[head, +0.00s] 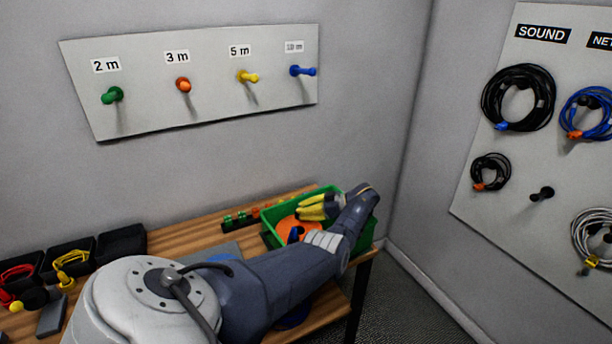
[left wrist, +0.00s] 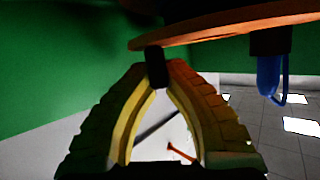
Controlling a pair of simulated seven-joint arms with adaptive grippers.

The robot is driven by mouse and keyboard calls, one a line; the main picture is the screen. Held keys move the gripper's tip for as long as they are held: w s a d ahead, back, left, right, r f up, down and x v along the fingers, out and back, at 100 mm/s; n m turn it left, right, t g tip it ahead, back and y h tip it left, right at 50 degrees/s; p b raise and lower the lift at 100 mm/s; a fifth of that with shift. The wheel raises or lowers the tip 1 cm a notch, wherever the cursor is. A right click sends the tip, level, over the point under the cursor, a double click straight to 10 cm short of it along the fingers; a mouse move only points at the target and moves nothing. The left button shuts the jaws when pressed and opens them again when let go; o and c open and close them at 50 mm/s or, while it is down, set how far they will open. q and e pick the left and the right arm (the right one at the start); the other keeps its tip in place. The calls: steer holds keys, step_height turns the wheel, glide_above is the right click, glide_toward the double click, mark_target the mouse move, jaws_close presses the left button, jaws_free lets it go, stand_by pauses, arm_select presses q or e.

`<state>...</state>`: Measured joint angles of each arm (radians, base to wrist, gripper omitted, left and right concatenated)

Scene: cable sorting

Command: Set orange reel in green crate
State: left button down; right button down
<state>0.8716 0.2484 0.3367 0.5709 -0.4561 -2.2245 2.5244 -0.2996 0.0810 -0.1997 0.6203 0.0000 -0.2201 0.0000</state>
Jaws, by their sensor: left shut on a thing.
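The green crate (head: 368,232) stands at the right end of the wooden table in the head view. Its green wall (left wrist: 50,70) fills the left of the left wrist view. The orange reel (head: 284,229) is a flat disc at the crate's left part, within its outline; whether it rests on the floor is hidden. In the left wrist view the reel (left wrist: 225,27) crosses the top, with a blue plug (left wrist: 270,75) hanging beside it. My left gripper (head: 301,212) has yellow fingers, shut on a short black part under the reel (left wrist: 157,68). My right gripper is not in view.
Black bins (head: 70,262) with red and yellow cables stand at the table's left. A pegboard (head: 215,105) with coloured pegs hangs behind. Another board (head: 530,170) with coiled cables is on the right wall. My left arm covers much of the table.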

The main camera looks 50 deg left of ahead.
arm_select(q)
steer(key=shift+f, duration=0.25)
steer(key=c, duration=1.5)
jaws_free()
steer(key=shift+o, duration=0.2)
steer(key=v, duration=0.7)
steer(key=shift+w+d, duration=0.15)
steer(key=shift+d, duration=0.05)
steer(key=shift+r, duration=0.1)
steer(key=shift+r, duration=0.1)
